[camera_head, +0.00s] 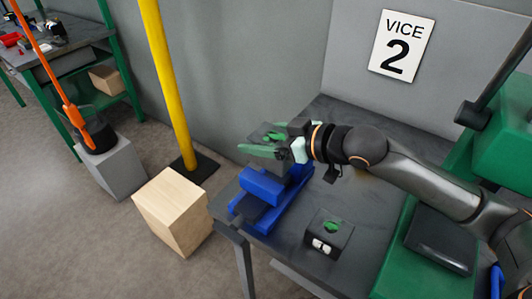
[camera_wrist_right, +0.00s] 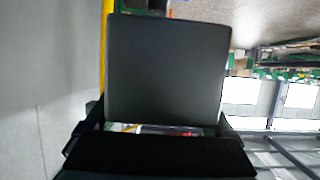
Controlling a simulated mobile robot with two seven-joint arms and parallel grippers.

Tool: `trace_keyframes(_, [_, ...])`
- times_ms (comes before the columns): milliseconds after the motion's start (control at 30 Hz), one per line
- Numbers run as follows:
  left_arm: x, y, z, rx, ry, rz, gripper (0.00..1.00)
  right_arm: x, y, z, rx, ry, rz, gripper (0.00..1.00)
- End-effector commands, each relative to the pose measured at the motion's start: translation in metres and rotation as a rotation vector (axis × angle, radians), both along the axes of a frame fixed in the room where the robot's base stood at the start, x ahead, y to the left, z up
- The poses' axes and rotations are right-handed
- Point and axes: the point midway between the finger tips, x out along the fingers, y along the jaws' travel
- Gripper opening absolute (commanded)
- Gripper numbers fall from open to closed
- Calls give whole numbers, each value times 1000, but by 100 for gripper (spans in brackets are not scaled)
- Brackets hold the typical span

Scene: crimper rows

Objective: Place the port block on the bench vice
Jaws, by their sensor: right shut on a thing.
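The blue bench vice (camera_head: 262,187) stands at the left front corner of the grey workbench. My right gripper (camera_head: 268,145) reaches in from the right over the vice and is shut on a dark grey block with a green mark on top, the port block (camera_head: 259,166). The block is at the vice's top; I cannot tell whether it rests there. In the right wrist view the block (camera_wrist_right: 165,70) shows as a plain dark face between the black fingers. My left gripper is not in view.
A similar dark block (camera_head: 318,232) with a green mark and white fitting sits on the bench right of the vice. A wooden box (camera_head: 173,212) and a yellow post (camera_head: 168,85) stand left of the bench. A green machine (camera_head: 503,135) stands at right.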

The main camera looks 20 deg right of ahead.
Motion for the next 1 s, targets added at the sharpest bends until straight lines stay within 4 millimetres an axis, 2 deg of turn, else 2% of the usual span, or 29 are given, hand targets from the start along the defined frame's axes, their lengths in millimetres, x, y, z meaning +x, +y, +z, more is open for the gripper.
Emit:
trace_keyframes(200, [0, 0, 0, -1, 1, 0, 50, 26, -12, -33, 3, -5, -1, 0])
trace_keyframes(267, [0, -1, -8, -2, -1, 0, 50, 30, -14, -41, 3, -9, 1, 0])
trace_keyframes(567, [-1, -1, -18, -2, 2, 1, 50, 36, -16, -47, 4, -9, 2, 0])
trace_keyframes(700, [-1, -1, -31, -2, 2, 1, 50, 42, -20, -58, 4, -8, 1, 0])
trace_keyframes(1000, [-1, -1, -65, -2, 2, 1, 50, 41, -19, -84, 3, -9, 2, 0])
